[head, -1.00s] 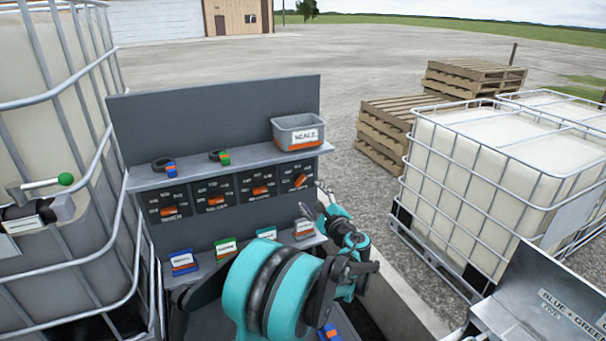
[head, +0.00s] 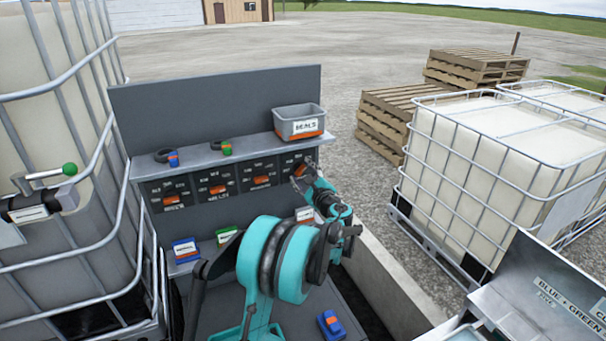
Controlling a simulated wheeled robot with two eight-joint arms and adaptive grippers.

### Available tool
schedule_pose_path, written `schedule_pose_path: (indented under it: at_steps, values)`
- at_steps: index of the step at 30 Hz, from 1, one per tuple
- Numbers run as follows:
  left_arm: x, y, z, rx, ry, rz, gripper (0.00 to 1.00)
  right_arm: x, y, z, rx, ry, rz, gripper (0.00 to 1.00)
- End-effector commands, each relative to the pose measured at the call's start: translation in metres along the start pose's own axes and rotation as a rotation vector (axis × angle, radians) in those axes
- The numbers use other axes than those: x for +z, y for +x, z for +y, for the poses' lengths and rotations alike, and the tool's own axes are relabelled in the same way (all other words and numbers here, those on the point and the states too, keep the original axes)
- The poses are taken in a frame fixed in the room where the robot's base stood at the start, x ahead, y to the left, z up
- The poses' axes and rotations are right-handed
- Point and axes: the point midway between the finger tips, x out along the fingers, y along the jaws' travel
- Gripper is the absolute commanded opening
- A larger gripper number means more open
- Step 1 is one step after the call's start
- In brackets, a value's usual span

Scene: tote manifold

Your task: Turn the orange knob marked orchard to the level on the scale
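Four orange knobs sit in a row on dark scale plates on the grey panel: the far-left knob (head: 172,200), the second knob (head: 218,189), the third knob (head: 262,180) and the far-right knob (head: 300,169). The small lettering is too blurred to tell which one is marked orchard. My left gripper (head: 298,180) is at the far-right plate and partly covers it and its knob. I cannot tell whether its fingers touch the knob or how far apart they are. My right gripper is out of view.
A grey bin marked SEALS (head: 299,122) stands on the upper shelf (head: 190,163), above the far-right plate. Labelled boxes, including a blue one (head: 186,250), stand on the lower shelf. A caged tank (head: 60,130) flanks the panel at left. Gravel lies open behind.

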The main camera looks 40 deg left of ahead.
Motion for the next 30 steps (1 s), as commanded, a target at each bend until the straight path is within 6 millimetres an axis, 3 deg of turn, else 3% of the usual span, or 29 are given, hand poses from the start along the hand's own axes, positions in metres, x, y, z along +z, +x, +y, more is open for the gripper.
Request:
schedule_pose_path:
  at_steps: [1, 4, 17, 30]
  values:
    - [0.000, 0.000, 0.000, 0.000, 0.000, 0.000, 0.37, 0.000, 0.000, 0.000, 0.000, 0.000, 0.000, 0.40]
    - [0.000, 0.000, 0.000, 0.000, 0.000, 0.000, 0.10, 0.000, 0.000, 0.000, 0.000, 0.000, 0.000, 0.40]
    - [0.000, 0.000, 0.001, 0.001, -0.062, -0.001, 0.10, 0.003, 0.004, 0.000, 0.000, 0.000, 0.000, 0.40]
    - [-0.001, 0.000, 0.002, 0.001, -0.396, -0.002, 0.10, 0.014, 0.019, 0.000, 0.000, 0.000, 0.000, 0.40]
